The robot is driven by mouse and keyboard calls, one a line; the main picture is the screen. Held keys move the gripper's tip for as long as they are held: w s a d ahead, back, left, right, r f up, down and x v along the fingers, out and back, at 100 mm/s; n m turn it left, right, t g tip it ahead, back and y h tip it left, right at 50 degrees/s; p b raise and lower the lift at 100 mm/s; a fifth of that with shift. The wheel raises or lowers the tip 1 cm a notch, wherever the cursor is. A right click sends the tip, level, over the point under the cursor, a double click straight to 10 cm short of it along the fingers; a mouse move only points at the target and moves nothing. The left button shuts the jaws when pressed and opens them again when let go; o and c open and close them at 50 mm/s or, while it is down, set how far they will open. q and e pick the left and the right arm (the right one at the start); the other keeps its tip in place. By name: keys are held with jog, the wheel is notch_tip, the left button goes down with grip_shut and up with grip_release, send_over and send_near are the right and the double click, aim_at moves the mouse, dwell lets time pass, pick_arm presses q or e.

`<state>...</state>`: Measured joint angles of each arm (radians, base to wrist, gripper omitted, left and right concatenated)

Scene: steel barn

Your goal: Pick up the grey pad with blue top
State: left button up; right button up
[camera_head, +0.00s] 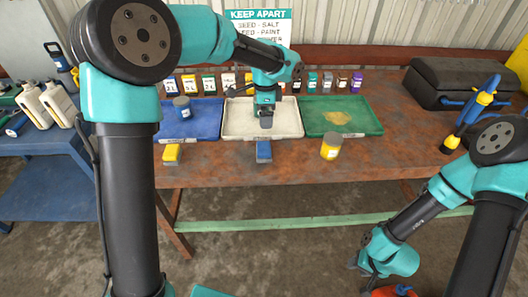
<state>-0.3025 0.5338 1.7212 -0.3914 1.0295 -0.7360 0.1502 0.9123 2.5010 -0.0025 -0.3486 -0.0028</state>
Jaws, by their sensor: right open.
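The grey pad with blue top (263,152) lies near the front edge of the brown workbench, just in front of the white tray. My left gripper (266,121) points down over the front part of that tray, behind the pad in the picture. Its fingers are too small and dark to tell whether they are open. My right gripper (361,271) is open and low in front of the bench, far from the pad.
A blue tray (206,131), white tray (233,125) and green tray (372,116) line the workbench (225,174). A yellow-topped pad (171,153) and a yellow jar (331,146) flank the blue-topped pad. A black case (458,82) stands back right.

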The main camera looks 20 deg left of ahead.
aim_at(264, 147)
pick_arm(q)
notch_tip(264, 147, down, 12)
jog(key=shift+r, duration=0.25)
jog(key=shift+f, duration=0.15)
jog(key=shift+s+a+f, duration=0.1)
jog(key=shift+f, duration=1.15)
jog(key=shift+s+a+f, duration=0.1)
jog(key=shift+f, duration=1.1)
jog(key=shift+c, duration=0.5)
jog(key=c, duration=0.6)
